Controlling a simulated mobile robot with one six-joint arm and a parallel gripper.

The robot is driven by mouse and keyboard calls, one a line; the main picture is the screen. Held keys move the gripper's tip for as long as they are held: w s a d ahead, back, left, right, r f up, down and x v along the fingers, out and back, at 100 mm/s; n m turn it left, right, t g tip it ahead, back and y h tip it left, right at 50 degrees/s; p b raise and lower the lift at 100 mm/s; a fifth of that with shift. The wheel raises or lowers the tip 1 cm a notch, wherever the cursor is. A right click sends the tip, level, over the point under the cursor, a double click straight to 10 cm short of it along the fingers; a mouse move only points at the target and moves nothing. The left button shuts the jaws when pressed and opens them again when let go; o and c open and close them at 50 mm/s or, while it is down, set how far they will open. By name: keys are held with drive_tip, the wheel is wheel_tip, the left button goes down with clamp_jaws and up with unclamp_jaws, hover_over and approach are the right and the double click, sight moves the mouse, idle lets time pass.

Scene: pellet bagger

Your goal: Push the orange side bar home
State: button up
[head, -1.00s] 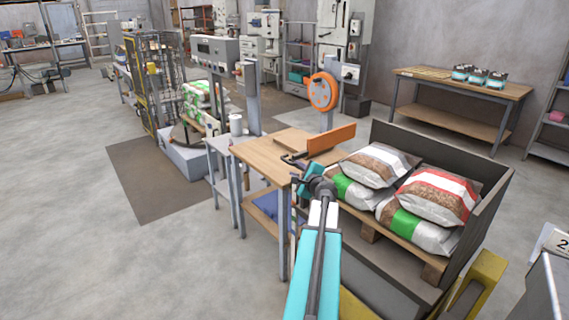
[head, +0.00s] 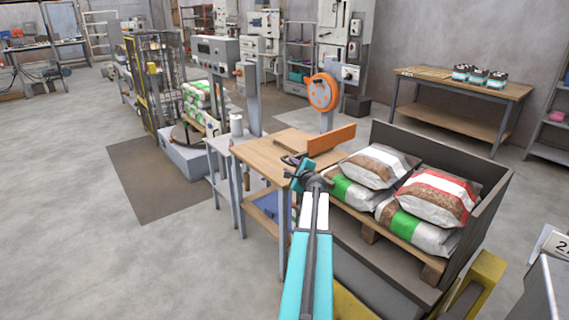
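The orange side bar (head: 331,139) stands on edge at the back right of the wooden-topped table (head: 264,158), by the pallet of bags. My gripper (head: 291,160) is over the table's right part, just left of and in front of the bar. My arm's teal wrist hides part of the tabletop's right edge. The fingers are dark and small here, so I cannot tell whether they are open or touch anything.
Filled bags (head: 436,195) lie on a wooden pallet inside a dark-walled bay (head: 447,150) to the right. An orange wheel (head: 323,92) stands on a post behind the table. Open floor (head: 90,240) lies to the left.

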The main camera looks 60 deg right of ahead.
sight(287, 163)
drive_tip(key=shift+p+x, duration=0.4)
drive_tip(key=shift+x, duration=2.95)
drive_tip(key=shift+w, duration=0.1)
